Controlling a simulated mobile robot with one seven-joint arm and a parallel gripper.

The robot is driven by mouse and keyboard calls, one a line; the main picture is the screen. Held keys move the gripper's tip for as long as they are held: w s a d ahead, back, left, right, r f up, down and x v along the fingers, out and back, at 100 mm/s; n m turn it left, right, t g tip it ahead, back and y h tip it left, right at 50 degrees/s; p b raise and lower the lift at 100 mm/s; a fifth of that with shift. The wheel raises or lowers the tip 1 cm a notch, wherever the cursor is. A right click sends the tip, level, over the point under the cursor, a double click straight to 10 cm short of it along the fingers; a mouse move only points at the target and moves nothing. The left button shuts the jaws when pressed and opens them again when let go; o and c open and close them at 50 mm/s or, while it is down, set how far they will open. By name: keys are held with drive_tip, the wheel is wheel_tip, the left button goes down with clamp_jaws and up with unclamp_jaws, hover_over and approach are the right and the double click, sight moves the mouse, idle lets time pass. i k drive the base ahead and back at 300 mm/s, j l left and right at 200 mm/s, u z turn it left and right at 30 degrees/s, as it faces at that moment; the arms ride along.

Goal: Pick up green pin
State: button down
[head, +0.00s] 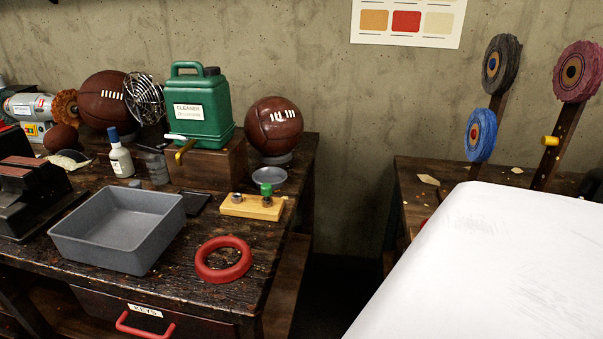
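The green pin (266,189) stands upright on a small light wooden block (238,209), at the block's right end. Its top is green and its lower part is darker. A small grey metal piece (236,198) sits at the block's left end. The block lies on the dark wooden workbench (190,250), near its right side. My gripper is not in view.
A grey tray (75,240) stands left of the block and a red ring (223,260) lies in front. A small grey dish (269,176), a green cleaner jug (200,105) and a leather ball (273,127) are behind. A large white shape covers the lower right.

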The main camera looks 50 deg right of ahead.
sight(266, 188)
drive_tip(key=z, duration=1.25)
drive_tip(key=i+l+u, duration=0.15)
drive_tip(key=l, duration=0.2)
drive_tip(key=i+l+u, duration=0.15)
drive_tip(key=l, duration=0.2)
drive_tip(key=i+l+u, duration=0.15)
drive_tip(key=l, duration=0.2)
